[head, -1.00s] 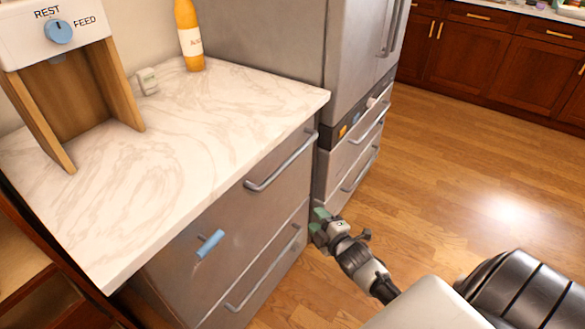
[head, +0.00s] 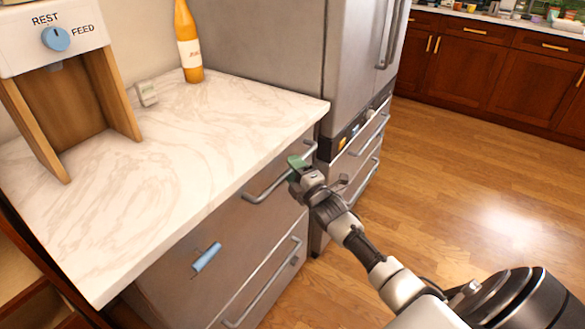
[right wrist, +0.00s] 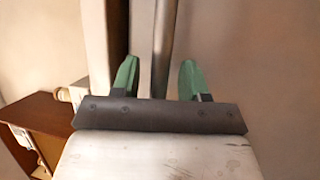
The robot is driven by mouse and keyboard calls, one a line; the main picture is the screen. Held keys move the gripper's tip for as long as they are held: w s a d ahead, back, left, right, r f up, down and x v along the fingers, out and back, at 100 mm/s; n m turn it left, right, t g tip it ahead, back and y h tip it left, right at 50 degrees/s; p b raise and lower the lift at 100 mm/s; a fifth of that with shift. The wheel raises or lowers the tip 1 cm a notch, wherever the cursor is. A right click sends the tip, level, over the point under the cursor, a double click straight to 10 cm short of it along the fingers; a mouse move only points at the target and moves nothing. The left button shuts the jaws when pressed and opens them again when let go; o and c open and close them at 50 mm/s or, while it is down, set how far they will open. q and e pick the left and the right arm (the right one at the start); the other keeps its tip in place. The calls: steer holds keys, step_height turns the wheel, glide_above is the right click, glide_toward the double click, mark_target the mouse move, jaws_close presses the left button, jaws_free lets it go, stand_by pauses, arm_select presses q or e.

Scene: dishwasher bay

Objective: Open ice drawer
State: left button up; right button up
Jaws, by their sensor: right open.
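A grey drawer front (head: 235,225) under the marble counter carries a long metal bar handle (head: 262,190) near its top. A lower drawer below it has a similar bar handle (head: 262,285). Both look shut. No readable label shows which is the ice drawer. My right gripper (head: 297,167) is open, its green fingertips at the right part of the upper handle. In the right wrist view a metal bar (right wrist: 163,50) runs between the two open green fingers (right wrist: 158,80); whether they touch it I cannot tell. My left gripper is out of view.
A steel fridge (head: 265,45) with lower drawers stands beyond the counter. On the marble top (head: 190,130) are an orange bottle (head: 189,50) and a REST/FEED dispenser (head: 55,40). Wooden floor at right is clear.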

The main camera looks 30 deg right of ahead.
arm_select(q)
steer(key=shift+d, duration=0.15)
arm_select(e)
steer(key=shift+w, duration=0.3)
jaws_close()
steer(key=shift+s, duration=0.1)
